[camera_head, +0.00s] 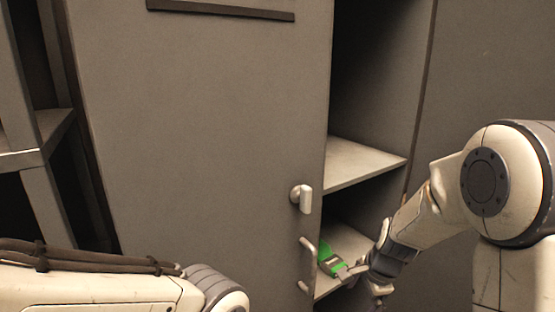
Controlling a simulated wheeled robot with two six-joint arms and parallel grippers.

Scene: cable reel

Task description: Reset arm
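My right arm reaches in from the right to the open cabinet.
An upper shelf (360,163) is bare where visible. A dark shelving frame (35,155) stands at far left.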

